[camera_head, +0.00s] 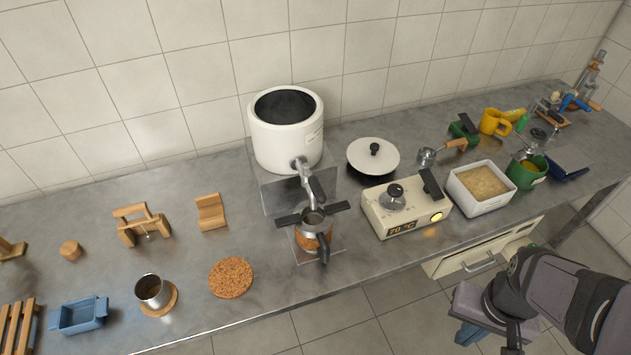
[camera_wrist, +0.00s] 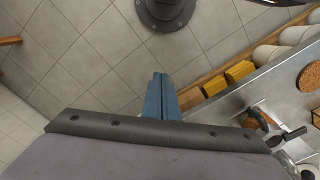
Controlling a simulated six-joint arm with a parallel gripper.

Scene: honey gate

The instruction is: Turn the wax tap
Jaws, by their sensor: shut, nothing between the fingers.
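A white round pot (camera_head: 286,140) with dark contents stands on a raised stand at the back of the counter. The wax tap (camera_head: 304,173) is a metal spout at its lower front, with a black lever (camera_head: 317,188) beside it. Under the tap is a cork-banded vessel (camera_head: 314,241) with black arms around its top and a black handle in front. My gripper (camera_head: 467,337) is at the lower right, off the counter's front edge and well away from the tap. Its blue fingers (camera_wrist: 159,96) are together and empty in the wrist view.
A cream heater (camera_head: 405,210) reading 70 °C and a white tub (camera_head: 480,187) stand right of the tap. An open drawer (camera_head: 480,258) juts out near my arm. A cork mat (camera_head: 231,278) and metal cup (camera_head: 151,290) are left. Floor is clear below my gripper.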

